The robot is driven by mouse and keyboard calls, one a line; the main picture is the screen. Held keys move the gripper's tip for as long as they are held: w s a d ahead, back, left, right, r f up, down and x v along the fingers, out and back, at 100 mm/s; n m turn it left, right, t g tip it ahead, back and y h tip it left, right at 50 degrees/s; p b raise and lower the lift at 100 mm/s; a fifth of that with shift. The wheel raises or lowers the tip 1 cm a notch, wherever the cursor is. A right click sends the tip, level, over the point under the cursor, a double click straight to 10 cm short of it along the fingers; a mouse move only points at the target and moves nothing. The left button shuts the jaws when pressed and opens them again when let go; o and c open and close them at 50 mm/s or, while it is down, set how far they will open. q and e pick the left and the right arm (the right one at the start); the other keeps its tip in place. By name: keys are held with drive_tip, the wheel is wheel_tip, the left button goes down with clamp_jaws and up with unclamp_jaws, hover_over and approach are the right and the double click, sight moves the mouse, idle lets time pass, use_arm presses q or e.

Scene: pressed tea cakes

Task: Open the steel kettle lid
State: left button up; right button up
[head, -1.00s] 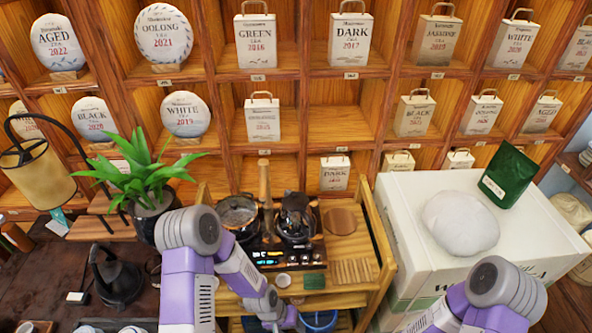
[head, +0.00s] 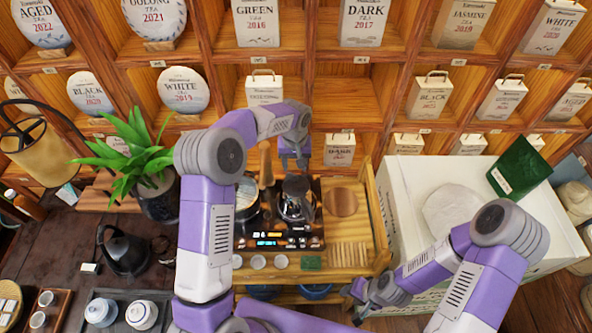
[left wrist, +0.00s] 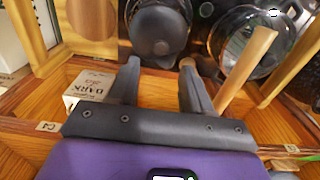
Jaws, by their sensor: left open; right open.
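The steel kettle (head: 296,208) stands on the right side of the dark stove, below my left gripper (head: 294,158). In the left wrist view its dark rounded body (left wrist: 158,28) lies straight ahead of the fingers. The lid is partly hidden by the gripper in the head view, and I cannot tell its edge clearly. My left gripper also shows in the left wrist view (left wrist: 160,75), open with nothing between its fingers. My right gripper (head: 366,296) is open and empty, low in front of the white box.
A glass pot (head: 245,196) with an upright wooden handle (left wrist: 247,68) stands beside the kettle. Shelves of tea boxes rise close behind. A plant (head: 130,160) and black kettle (head: 125,252) are left; a large white box (head: 410,200) is right.

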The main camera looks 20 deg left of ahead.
sight(295, 179)
use_arm(q)
wheel_tip(295, 179, down, 6)
drive_tip(key=shift+p, duration=0.3)
drive_tip(key=shift+s, duration=0.1)
drive_tip(key=shift+c, duration=0.4)
clamp_jaws()
